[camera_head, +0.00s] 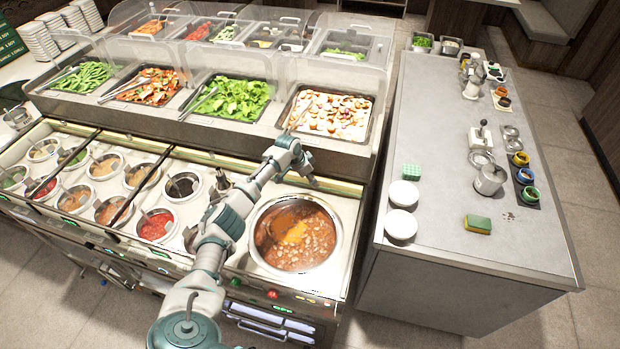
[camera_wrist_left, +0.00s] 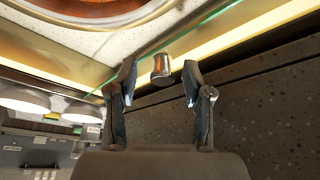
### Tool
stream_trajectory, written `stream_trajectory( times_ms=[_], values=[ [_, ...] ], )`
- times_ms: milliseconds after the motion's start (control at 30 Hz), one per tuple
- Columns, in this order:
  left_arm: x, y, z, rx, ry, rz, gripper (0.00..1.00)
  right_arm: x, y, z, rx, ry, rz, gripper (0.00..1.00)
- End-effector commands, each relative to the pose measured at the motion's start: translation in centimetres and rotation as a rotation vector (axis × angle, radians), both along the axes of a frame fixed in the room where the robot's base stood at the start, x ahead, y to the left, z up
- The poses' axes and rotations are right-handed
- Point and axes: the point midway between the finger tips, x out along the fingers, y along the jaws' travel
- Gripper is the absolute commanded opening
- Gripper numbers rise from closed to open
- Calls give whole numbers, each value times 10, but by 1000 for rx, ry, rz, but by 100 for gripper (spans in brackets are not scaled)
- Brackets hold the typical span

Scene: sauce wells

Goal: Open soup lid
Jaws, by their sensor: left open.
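The soup well (camera_head: 297,235) is a large round pot of brown soup with an orange patch, set in the counter. Its metal rim also shows at the top of the left wrist view (camera_wrist_left: 130,18). A clear pane with a greenish edge (camera_wrist_left: 140,62) runs beside it; I cannot tell for certain that it is the lid. A small metal knob (camera_wrist_left: 161,66) sits by that edge. My left gripper (camera_head: 308,176) is over the back of the soup well, near the raised shelf. In the left wrist view its fingers (camera_wrist_left: 159,82) are open, either side of the knob. Contact is unclear.
Several small sauce wells (camera_head: 183,187) with ladles lie left of my arm. Trays of salad (camera_head: 235,98) and sliced food (camera_head: 328,115) sit behind under clear guards. A grey counter (camera_head: 440,140) with white bowls (camera_head: 401,224) and a sponge (camera_head: 477,224) stands right, across a gap.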

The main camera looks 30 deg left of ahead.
Motion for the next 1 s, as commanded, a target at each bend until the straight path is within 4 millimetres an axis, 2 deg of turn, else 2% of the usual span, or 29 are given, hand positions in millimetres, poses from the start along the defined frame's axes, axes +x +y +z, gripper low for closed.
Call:
stream_trajectory(
  times_ms=[133,400,600,733,1000],
  values=[
    [-6,6,16,0,-2,-1,50,-1,1,0,0,1,0,40],
    [-25,20,71,0,-3,-1,50,-2,2,0,0,3,-1,40],
    [-34,26,99,-3,-1,0,50,-2,2,0,0,3,-1,40],
    [-37,27,107,-2,0,0,50,-2,2,0,1,3,-1,40],
    [-37,27,108,-3,-1,0,50,-2,2,0,0,4,0,40]
  ],
)
